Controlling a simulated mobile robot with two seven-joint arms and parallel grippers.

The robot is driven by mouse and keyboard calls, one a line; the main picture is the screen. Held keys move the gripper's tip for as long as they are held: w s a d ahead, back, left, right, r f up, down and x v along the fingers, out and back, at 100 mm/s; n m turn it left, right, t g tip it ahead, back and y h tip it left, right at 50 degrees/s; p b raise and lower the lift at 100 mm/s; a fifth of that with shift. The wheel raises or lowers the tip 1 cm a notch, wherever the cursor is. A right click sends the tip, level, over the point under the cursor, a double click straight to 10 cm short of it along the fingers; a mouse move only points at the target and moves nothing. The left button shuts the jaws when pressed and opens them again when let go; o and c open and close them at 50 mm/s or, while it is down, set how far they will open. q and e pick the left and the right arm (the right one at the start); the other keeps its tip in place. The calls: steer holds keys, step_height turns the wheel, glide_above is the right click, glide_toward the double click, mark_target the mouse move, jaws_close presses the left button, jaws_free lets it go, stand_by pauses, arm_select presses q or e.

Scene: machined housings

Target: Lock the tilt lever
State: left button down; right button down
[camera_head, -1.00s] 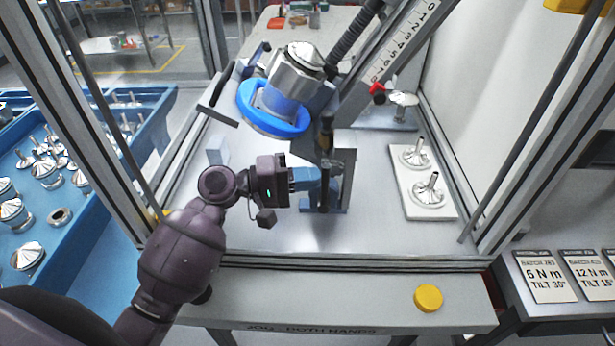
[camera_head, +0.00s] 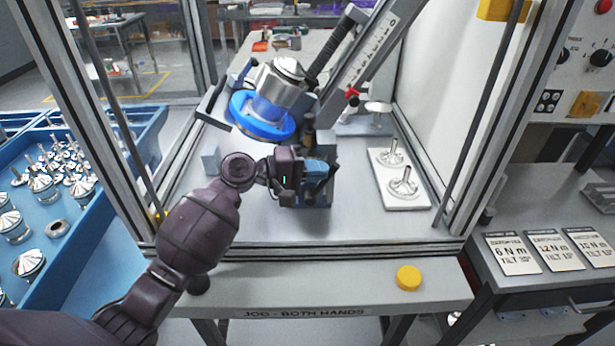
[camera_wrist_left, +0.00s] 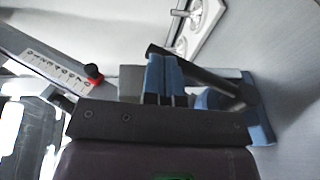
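The tilt mechanism holds a metal housing (camera_head: 275,85) in a blue ring (camera_head: 258,122), leaning over. A black tilt lever (camera_head: 322,183) stands at its blue base, tilted; it also shows in the left wrist view (camera_wrist_left: 220,80) as a dark bar running from upper left to lower right. My left gripper (camera_head: 318,172) is at the lever, and its blue fingers (camera_wrist_left: 165,72) lie close together, with the lever passing just behind their tips. I cannot tell whether they touch it. My right gripper is not in view.
A tilt scale with a red pointer (camera_head: 352,93) rises behind. A white plate (camera_head: 405,193) with metal parts is at right. A yellow button (camera_head: 408,278) is on the front edge. Torque and tilt cards (camera_head: 512,253) lie on the right bench. A blue bin (camera_head: 75,255) is at left.

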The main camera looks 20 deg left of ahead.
mark_target(332, 173)
arm_select(q)
steer(key=shift+x, duration=0.85)
steer(key=shift+w+d+f, duration=0.1)
steer(key=shift+d+f, duration=0.35)
steer(key=shift+d, duration=0.25)
steer(key=shift+w+d+f+y+p, duration=0.2)
steer(key=shift+d+f+y+p, duration=0.15)
steer(key=shift+d+f, duration=0.35)
steer(key=shift+w+d+f+y+p, duration=0.25)
steer(key=shift+d+f+y, duration=0.1)
steer(key=shift+d+f, duration=0.35)
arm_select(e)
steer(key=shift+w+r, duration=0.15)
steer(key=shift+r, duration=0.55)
arm_select(q)
steer(key=shift+s+r, duration=0.1)
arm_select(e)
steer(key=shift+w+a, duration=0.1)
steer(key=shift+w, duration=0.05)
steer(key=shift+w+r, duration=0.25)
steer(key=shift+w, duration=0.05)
